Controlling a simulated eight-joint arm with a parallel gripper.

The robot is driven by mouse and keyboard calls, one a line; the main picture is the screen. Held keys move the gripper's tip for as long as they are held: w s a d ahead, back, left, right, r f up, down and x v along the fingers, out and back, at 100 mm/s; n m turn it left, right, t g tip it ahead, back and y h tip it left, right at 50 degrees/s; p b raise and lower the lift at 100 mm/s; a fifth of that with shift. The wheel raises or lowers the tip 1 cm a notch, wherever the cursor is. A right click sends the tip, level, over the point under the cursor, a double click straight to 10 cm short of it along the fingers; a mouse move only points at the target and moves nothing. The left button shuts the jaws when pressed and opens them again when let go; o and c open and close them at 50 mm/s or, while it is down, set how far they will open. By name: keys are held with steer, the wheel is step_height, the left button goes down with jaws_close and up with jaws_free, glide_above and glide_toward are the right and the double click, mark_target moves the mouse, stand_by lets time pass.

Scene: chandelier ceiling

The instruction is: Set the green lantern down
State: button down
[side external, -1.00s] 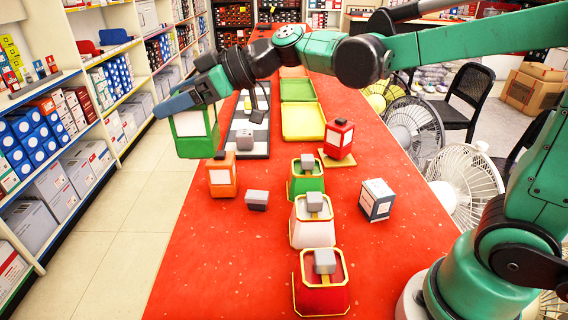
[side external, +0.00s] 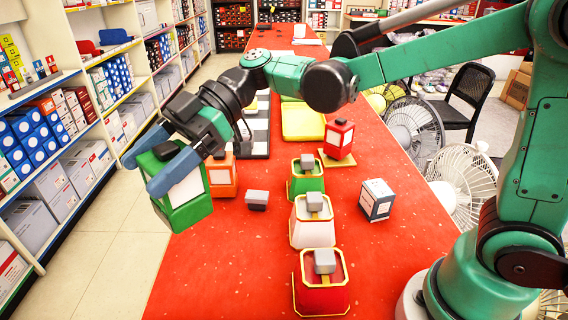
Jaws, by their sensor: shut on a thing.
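The green lantern (side external: 190,215) has pale side panels and hangs tilted at the left. My gripper (side external: 166,168) is shut on it, with blue fingers across its upper part. The lantern is in the air near the left edge of the red table (side external: 240,285), and the gap to the surface is hard to judge. The fingers hide part of its top and one panel.
An orange lantern (side external: 222,178) stands just behind my gripper, with a grey block (side external: 257,199) to its right. A red lantern (side external: 339,138), a white-and-dark box (side external: 377,200) and a column of green, white and red holders with grey blocks stand farther right. The front left table area is clear.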

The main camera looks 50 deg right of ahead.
step_height(320, 180, down, 15)
steer(key=shift+r, duration=0.1)
stand_by(0.4)
jaws_free()
steer(key=shift+f, duration=0.2)
